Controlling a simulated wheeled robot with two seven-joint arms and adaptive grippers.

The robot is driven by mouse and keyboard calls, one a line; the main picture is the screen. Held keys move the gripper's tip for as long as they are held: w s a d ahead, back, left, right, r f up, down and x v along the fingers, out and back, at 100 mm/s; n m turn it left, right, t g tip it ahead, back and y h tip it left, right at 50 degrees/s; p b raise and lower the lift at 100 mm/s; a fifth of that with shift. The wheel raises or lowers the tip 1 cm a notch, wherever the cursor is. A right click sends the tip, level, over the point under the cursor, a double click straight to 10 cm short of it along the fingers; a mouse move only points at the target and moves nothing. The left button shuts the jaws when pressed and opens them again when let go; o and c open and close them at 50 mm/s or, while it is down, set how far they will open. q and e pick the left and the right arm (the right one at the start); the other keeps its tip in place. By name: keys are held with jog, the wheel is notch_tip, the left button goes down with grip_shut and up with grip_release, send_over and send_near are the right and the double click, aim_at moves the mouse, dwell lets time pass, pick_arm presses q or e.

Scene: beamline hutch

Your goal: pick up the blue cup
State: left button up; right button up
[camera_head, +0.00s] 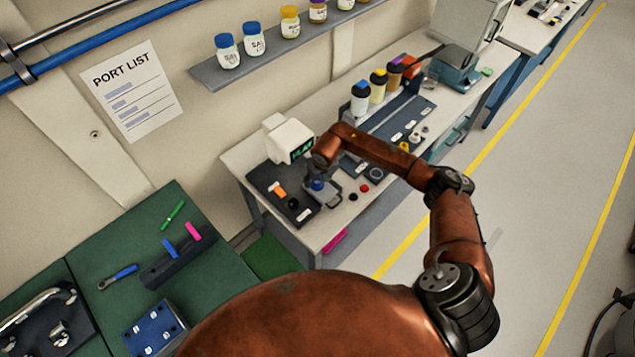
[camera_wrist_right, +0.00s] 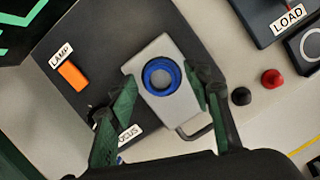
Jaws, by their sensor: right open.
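The blue cup (camera_wrist_right: 148,74) shows from above in the wrist view as a blue ring with a dark centre, set in a light grey block (camera_wrist_right: 181,70). It also shows small in the head view (camera_head: 318,185), on the bench below the white instrument. My right gripper (camera_wrist_right: 164,88) is open, with its dark green-padded fingers on either side of the grey block. I cannot tell whether the fingers touch the block. In the head view my right gripper (camera_head: 321,172) is small, just above the cup. My left gripper is not in view.
A dark board (camera_wrist_right: 95,38) with LAMP and FOCUS labels and an orange switch (camera_wrist_right: 72,76) lies beside the block. A red knob (camera_wrist_right: 272,79) and a black knob (camera_wrist_right: 241,96) are to the right. The white instrument (camera_head: 287,137) stands close behind.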

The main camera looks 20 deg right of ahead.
jog(key=shift+c, duration=0.6)
jog(key=c, duration=1.1)
grip_shut()
jog(key=shift+r, duration=0.15)
